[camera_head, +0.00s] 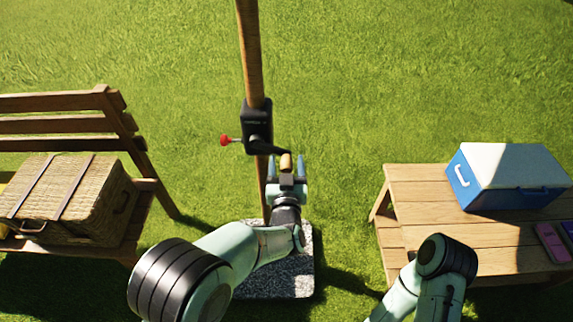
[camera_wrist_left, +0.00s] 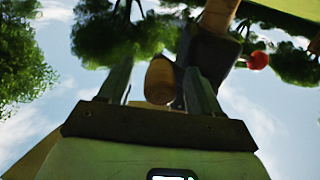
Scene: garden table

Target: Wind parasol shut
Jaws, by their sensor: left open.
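The parasol's wooden pole (camera_head: 250,50) stands upright in a speckled stone base (camera_head: 290,278). A black crank housing (camera_head: 257,124) is fixed on the pole, with a red knob (camera_head: 225,140) on its left side. A crank arm runs right from the housing to a wooden handle (camera_head: 287,162). My left gripper (camera_head: 287,167) is open, with a finger on each side of the handle. In the left wrist view the handle (camera_wrist_left: 159,80) shows between the open fingers; I cannot tell whether they touch it. My right gripper is out of view. The parasol's canopy is not clearly seen.
A wooden bench (camera_head: 68,125) with a wicker basket (camera_head: 75,195) stands at the left. A wooden table (camera_head: 420,190) at the right holds a blue and white cooler (camera_head: 505,178) and a pink item (camera_head: 551,243). Open grass lies behind the pole.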

